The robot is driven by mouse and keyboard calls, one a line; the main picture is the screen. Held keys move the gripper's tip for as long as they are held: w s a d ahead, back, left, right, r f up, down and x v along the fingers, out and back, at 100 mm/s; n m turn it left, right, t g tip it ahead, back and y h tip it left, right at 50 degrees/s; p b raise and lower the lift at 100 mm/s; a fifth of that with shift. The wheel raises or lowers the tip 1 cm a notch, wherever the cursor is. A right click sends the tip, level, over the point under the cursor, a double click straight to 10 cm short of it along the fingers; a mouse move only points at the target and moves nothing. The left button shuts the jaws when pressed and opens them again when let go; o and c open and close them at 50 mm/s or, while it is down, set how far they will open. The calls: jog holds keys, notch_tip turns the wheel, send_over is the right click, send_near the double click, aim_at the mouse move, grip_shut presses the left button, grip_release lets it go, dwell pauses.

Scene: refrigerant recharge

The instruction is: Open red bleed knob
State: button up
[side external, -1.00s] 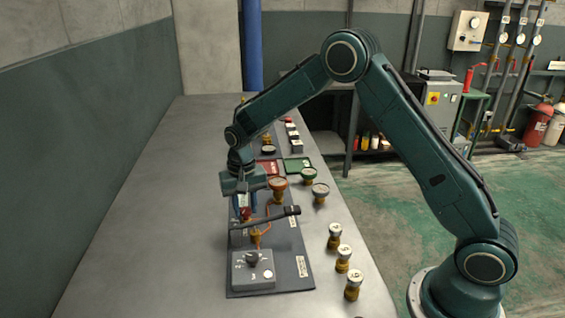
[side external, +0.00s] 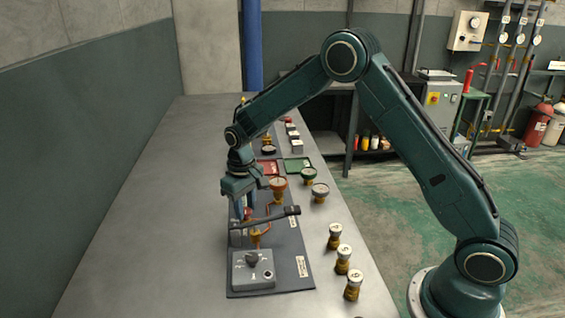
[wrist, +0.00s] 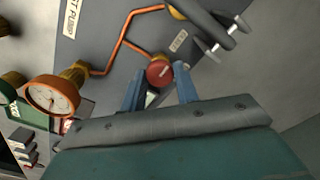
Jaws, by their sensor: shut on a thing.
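The red bleed knob (wrist: 159,73) is round and sits beside the copper pipe (wrist: 112,48) on the dark panel (wrist: 92,22). In the wrist view my gripper (wrist: 158,76) has one blue finger on each side of the knob and is shut on it. In the side view my gripper (side external: 242,205) points down over the panel (side external: 290,283), and a bit of red shows by the fingertips; the knob is mostly hidden there. I cannot read from the knob how far it is turned.
A black bar handle (side external: 268,216) lies close to my gripper on the right. A grey dial box (side external: 253,280) stands at the panel's near end. Gauges (side external: 278,184) and loose brass fittings (side external: 343,262) stand to the right. The table's left side (side external: 130,220) is clear.

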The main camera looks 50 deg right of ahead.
aim_at(246, 210)
jog(key=o, duration=1)
jog(key=shift+c, duration=0.2)
jog(key=shift+r, duration=0.1)
notch_tip(246, 210, up, 14)
jog(key=shift+s, duration=0.1)
dwell(0.4)
